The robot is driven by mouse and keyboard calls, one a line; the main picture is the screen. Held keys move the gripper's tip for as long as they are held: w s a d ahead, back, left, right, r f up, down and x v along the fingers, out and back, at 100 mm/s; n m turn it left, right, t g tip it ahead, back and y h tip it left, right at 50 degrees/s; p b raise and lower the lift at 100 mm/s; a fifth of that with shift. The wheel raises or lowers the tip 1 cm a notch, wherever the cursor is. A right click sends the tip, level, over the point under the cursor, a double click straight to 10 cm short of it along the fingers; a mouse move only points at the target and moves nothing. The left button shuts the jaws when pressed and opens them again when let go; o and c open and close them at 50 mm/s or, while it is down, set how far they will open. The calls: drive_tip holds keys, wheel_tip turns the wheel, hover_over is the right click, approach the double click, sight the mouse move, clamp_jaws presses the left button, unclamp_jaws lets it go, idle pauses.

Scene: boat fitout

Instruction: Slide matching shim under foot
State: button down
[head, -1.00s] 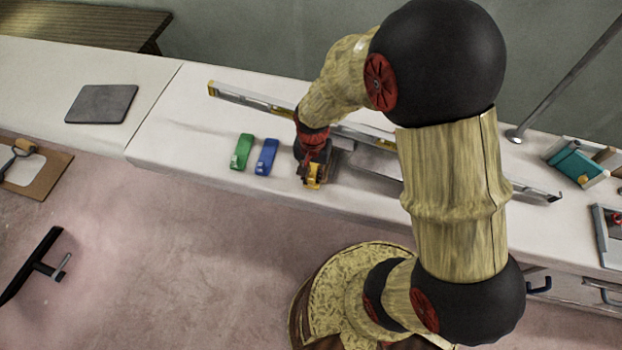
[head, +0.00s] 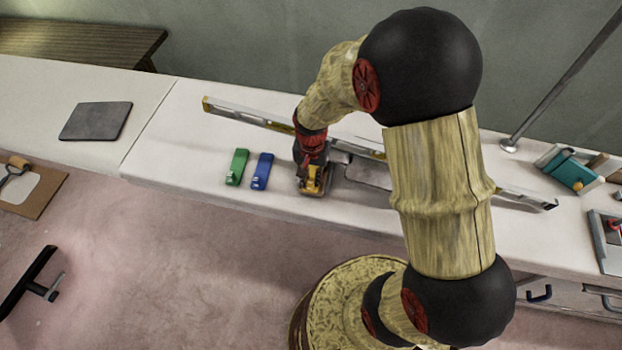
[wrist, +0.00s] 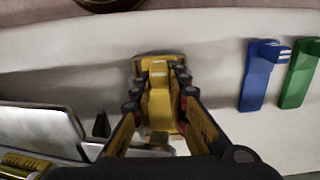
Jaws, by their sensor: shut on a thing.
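My gripper (head: 312,182) is shut on a yellow shim (wrist: 160,105), low over the white bench. A blue shim (head: 262,171) and a green shim (head: 237,167) lie on the bench left of my gripper. They also show at the right of the wrist view, blue (wrist: 262,75) and green (wrist: 300,74). A foot is not clearly visible.
A long spirit level (head: 245,117) lies across the bench behind my gripper. A grey metal plate (head: 368,174) is just right of the gripper. A teal item in a tray (head: 570,171) and a post base (head: 509,146) are at the right.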

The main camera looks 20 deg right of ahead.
drive_tip(key=c, duration=1.7)
unclamp_jaws()
drive_tip(key=shift+o, duration=0.2)
wheel_tip(320, 180, up, 12)
